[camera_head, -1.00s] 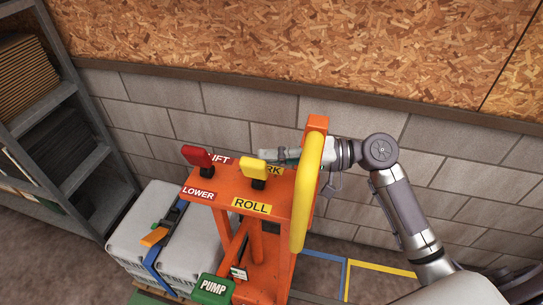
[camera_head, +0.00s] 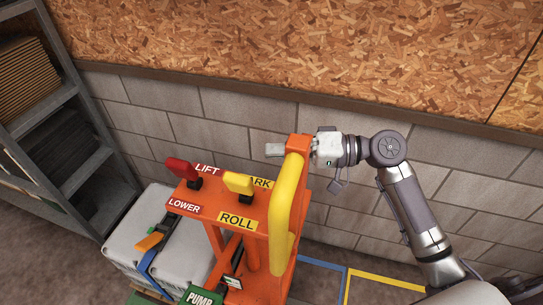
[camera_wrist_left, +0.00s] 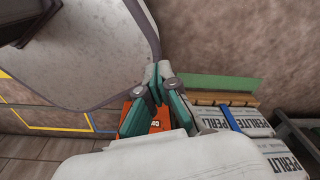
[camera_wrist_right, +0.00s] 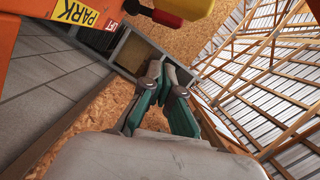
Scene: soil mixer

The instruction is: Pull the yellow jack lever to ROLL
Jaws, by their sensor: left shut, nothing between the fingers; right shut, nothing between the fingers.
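The yellow jack lever (camera_head: 238,183) stands on the orange jack's top plate, between the PARK label (camera_head: 261,183) and the ROLL label (camera_head: 237,222), partly covering PARK. In the right wrist view the lever (camera_wrist_right: 188,7) is at the top edge. My right gripper (camera_head: 271,150) is shut and empty, behind the plate and apart from the lever; the orange post hides part of it. Its shut fingers also show in the right wrist view (camera_wrist_right: 166,78). My left gripper (camera_wrist_left: 157,82) is shut and empty in the left wrist view and out of the head view.
A red lever (camera_head: 182,168) stands left of the yellow one, by LIFT and LOWER labels. A yellow handle (camera_head: 287,210) rises on the jack's right, beside my right wrist. White bags (camera_head: 160,240) lie to the left, near grey shelving (camera_head: 60,130). The block wall is behind.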

